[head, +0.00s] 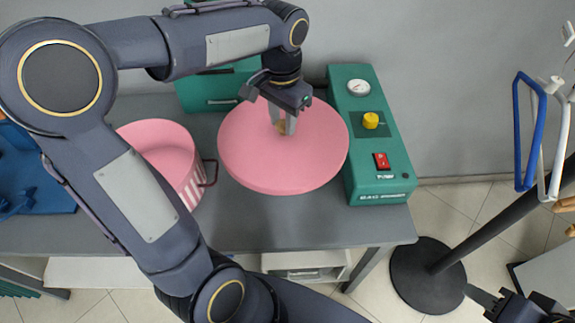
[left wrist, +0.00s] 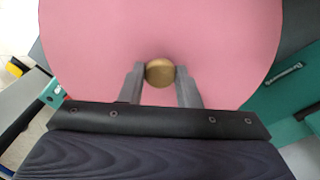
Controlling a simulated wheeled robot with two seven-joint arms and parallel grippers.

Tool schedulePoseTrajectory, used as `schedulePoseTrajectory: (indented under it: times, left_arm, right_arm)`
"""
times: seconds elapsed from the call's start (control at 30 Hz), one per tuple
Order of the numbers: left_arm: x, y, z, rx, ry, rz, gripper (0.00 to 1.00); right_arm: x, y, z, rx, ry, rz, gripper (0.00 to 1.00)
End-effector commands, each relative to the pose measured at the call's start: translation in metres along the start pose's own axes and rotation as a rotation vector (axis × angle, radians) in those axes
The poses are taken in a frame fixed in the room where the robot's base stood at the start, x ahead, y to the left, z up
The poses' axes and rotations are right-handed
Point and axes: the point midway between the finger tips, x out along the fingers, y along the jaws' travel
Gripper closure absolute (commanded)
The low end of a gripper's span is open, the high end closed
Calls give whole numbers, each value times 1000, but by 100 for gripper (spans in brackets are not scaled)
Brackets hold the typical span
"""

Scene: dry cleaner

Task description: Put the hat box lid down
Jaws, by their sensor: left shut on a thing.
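The pink hat box lid (head: 250,155) is a wide round disc with a brass knob in its middle. My left gripper (head: 284,128) is above the lid with its fingers pointing down, shut on the knob. In the left wrist view the brass knob (left wrist: 160,72) sits between the two fingers, with the pink lid (left wrist: 100,45) around it. The open hat box (head: 190,190), pink inside with striped sides, stands on the table left of the lid. I cannot tell whether the lid touches the table. My right gripper (head: 484,297) shows only partly at the lower right; its opening is unclear.
The grey table (head: 262,227) has bare room along its front edge. A green machine (head: 380,150) with gauge and switch stands close right of the lid. A green case (head: 215,90) is behind. Blue cloth (head: 40,185) lies left. A stand (head: 440,265) with hangers is right.

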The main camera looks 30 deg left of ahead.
Motion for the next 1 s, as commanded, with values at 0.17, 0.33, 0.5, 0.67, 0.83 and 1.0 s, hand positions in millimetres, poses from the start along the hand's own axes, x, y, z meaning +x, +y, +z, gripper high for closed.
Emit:
schedulePoseTrajectory:
  times: [0.17,0.33,0.5,0.67,0.83,1.0]
  left_arm:
    - [48,0,2,0,-8,2,94]
    - [92,0,2,-1,-8,2,94]
    - [117,0,1,0,-3,1,94]
    - [130,0,1,-1,-4,1,94]
    - [157,0,1,-1,-5,1,94]
    - [168,0,0,-1,-1,1,94]
  right_arm:
    - [4,2,2,0,0,0,64]
    - [7,3,4,0,0,0,64]
    - [8,4,4,0,0,0,64]
    - [9,4,5,0,0,0,64]
    - [11,5,6,0,0,0,64]
    - [12,5,6,0,0,0,64]
